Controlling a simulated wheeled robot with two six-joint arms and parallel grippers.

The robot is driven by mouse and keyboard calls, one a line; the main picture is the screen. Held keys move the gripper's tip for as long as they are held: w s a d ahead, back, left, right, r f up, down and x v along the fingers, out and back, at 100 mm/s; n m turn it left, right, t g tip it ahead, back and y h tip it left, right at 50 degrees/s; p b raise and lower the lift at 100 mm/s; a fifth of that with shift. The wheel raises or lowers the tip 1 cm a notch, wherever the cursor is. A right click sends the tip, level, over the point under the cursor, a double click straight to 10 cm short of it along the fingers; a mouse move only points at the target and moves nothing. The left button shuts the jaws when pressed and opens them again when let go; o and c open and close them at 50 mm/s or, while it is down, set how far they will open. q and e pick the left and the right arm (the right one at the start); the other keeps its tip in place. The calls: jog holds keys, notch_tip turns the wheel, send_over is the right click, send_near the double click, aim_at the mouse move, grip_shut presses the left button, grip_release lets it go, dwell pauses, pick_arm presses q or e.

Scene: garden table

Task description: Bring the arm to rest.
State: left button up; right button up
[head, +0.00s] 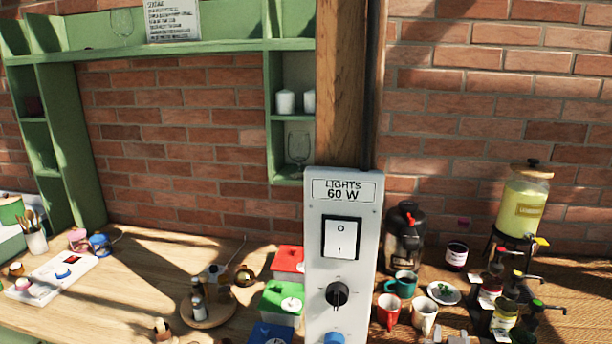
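I cannot make out my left gripper in the head view. Small pale grey shapes show at the bottom edge, right of the light panel, and I cannot tell whether they belong to my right gripper. Its fingers are not clear enough to tell open from shut, and I see nothing held. A tall white panel (318,240) labelled "LIGHTS 60 W" stands upright in the middle, with a rocker switch (342,238), a dark knob (337,293) and a blue button (333,338) below.
The wooden table (120,305) is crowded on the right with a black urn (404,245), a red mug (388,311), a teal mug (404,283), a drink dispenser (522,205) and pump bottles. A round tray (215,316) stands left of centre. Table at left front is mostly bare.

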jog(key=s+f+n+g+y, duration=0.1)
jog(key=s+f+g, duration=0.3)
jog(key=s, duration=0.7)
jog(key=s+d+f+n+g+y, duration=0.1)
jog(key=s+f+g+y, duration=0.3)
jog(key=s, duration=0.7)
jog(key=s+f+n+g+h, duration=0.1)
jog(key=s+f+g, duration=0.1)
jog(key=s+f, duration=0.6)
jog(key=s+d+f+g+b, duration=0.1)
jog(key=s+f, duration=0.1)
jog(key=f, duration=1.1)
jog(key=s+d+f+g+b, duration=0.1)
jog(key=s+f, duration=0.1)
jog(key=f, duration=1.2)
pick_arm(q)
jog(key=f, duration=0.1)
jog(key=f+b, duration=0.1)
jog(key=f, duration=0.1)
jog(key=shift+s+d+f+b, duration=0.1)
jog(key=shift+s+f+b, duration=0.15)
jog(key=shift+s+b, duration=0.05)
pick_arm(e)
jog(key=s+a+f+g+y, duration=0.1)
jog(key=s+f, duration=1.3)
jog(key=f, duration=0.1)
jog(key=shift+a+f, duration=0.2)
jog(key=shift+a, duration=0.05)
